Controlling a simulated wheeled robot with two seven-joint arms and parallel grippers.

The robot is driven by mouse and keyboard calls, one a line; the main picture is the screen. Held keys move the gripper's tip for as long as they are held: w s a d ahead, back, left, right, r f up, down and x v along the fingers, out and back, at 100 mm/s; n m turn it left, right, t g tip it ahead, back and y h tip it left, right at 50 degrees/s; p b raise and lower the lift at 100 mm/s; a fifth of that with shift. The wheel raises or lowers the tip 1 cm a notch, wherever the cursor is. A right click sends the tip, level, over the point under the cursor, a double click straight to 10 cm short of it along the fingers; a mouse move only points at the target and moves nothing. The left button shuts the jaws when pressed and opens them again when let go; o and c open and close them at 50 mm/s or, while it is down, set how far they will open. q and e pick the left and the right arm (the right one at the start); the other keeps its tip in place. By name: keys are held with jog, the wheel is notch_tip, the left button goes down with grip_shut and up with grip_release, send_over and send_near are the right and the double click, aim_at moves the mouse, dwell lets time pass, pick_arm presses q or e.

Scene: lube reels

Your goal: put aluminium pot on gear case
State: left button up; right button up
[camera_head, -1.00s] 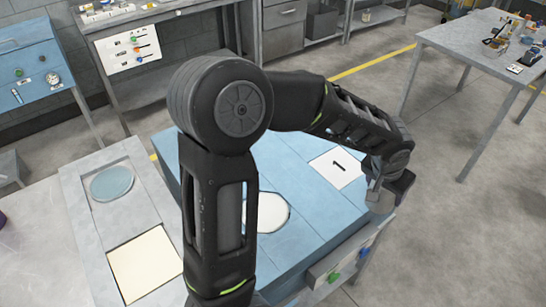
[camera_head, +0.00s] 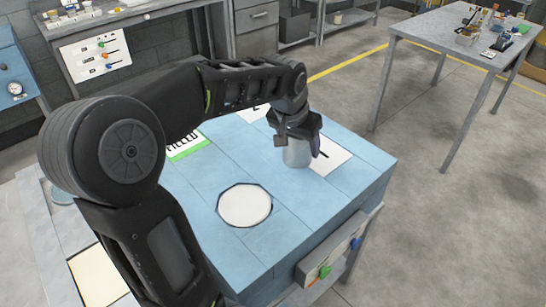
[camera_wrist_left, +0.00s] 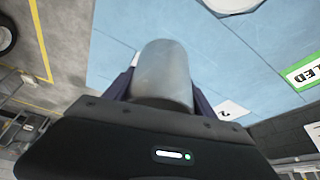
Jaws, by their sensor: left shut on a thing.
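The aluminium pot (camera_head: 297,153) is a plain grey cylinder, upright in the head view, at the white number card (camera_head: 332,155) on the blue top. My left gripper (camera_head: 298,128) is above it and shut on it. In the left wrist view the pot (camera_wrist_left: 165,72) sits between the two dark fingers of my left gripper (camera_wrist_left: 163,98). I cannot tell whether the pot touches the blue top or hangs just above it. I cannot pick out a gear case with certainty. My right gripper is not in view.
A white round plate (camera_head: 245,205) lies on the blue top (camera_head: 290,225), with bare room around it. A green-edged label (camera_head: 190,147) lies behind it, partly under my arm. A control box (camera_head: 330,258) hangs on the front side. A grey table (camera_head: 440,45) stands apart at right.

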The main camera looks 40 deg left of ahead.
aim_at(292, 148)
pick_arm(q)
notch_tip(292, 148, down, 5)
dwell(0.3)
jog(key=shift+f, duration=1.85)
jog(key=shift+f, duration=0.1)
jog(key=shift+f, duration=0.2)
jog(key=o, duration=1.5)
jog(key=shift+r, duration=0.15)
jog(key=shift+c, duration=0.2)
jog(key=shift+r, duration=0.1)
jog(key=shift+r, duration=0.2)
jog(key=v, duration=1.1)
jog(key=shift+s+d+r, duration=0.1)
jog(key=shift+s+r, duration=0.15)
jog(key=shift+r, duration=0.05)
